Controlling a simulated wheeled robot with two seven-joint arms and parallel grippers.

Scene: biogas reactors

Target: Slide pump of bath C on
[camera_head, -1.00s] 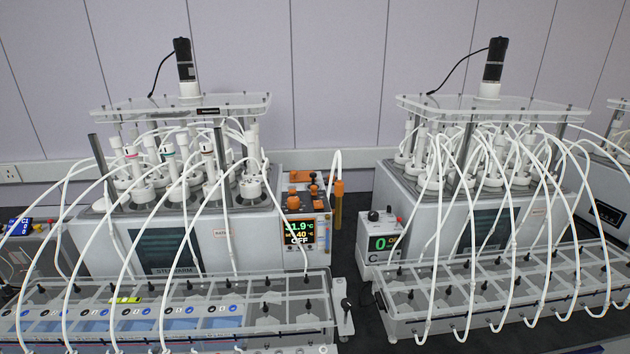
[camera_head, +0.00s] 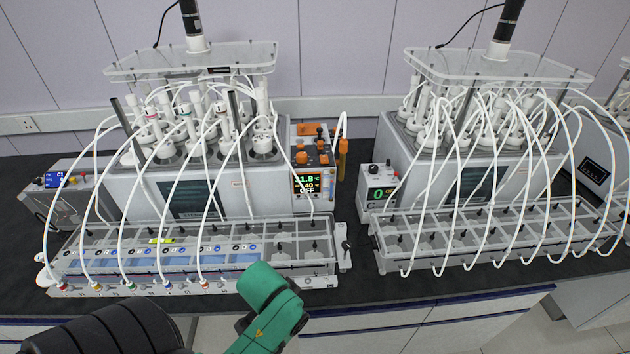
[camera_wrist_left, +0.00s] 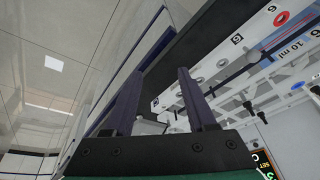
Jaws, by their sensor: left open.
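A small light-grey box (camera_head: 377,198) with a green "0" display stands between the two baths in the head view. It has a black knob on top and a red part at its right. I cannot make out a slide switch or its position. The left bath's controller (camera_head: 314,183) reads about 31.8 °C and OFF. My left arm, dark and green, enters at the bottom of the head view. My left gripper (camera_wrist_left: 160,72) shows two dark, spread fingers in the left wrist view, with nothing between them. My right gripper is out of view.
A clear-lidded rack (camera_head: 290,262) with several white tubes lies before the left bath. Another rack (camera_head: 480,262) lies before the right bath. A box with a blue display (camera_head: 68,190) stands at far left. The dark bench front (camera_head: 400,292) is mostly clear.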

